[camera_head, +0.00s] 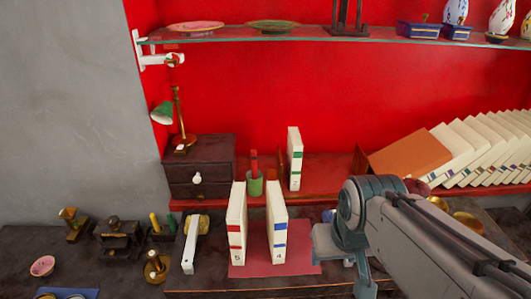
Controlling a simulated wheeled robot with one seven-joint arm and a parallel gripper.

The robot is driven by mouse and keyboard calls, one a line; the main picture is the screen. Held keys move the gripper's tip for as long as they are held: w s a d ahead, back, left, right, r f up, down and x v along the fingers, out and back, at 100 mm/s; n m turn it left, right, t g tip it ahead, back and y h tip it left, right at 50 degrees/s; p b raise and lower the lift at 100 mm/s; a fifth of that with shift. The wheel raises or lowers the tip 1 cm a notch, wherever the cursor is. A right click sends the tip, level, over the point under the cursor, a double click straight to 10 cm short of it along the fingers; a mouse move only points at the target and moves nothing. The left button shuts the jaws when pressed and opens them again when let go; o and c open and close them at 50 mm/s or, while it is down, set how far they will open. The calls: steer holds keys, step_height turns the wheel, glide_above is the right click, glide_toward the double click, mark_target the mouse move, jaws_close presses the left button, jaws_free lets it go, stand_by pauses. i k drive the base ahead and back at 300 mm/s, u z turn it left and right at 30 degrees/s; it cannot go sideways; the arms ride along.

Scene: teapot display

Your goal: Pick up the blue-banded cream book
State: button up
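The blue-banded cream book (279,246) stands upright on a dark red mat (302,265) on the desk, near the middle of the view. Its spine faces me and carries a blue band and a number that looks like 4. A red-banded cream book (236,246) stands just left of it, with a narrow gap between them. My arm reaches in from the lower right. Its grey end part (332,243) is a short way right of the blue-banded book, apparently not touching it. The fingers cannot be made out, and nothing held is visible.
A green-banded cream book (295,169) and a green cup (255,185) stand behind on a red ledge. Leaning cream books (480,150) fill the right. A glass shelf (330,38) crosses above.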

mark_target(277, 214)
steer(key=z, duration=0.05)
steer(key=k, duration=0.5)
steer(key=z, duration=1.75)
steer(key=k, duration=1.05)
steer(key=u, duration=1.45)
steer(key=i, duration=1)
steer(key=z, duration=0.05)
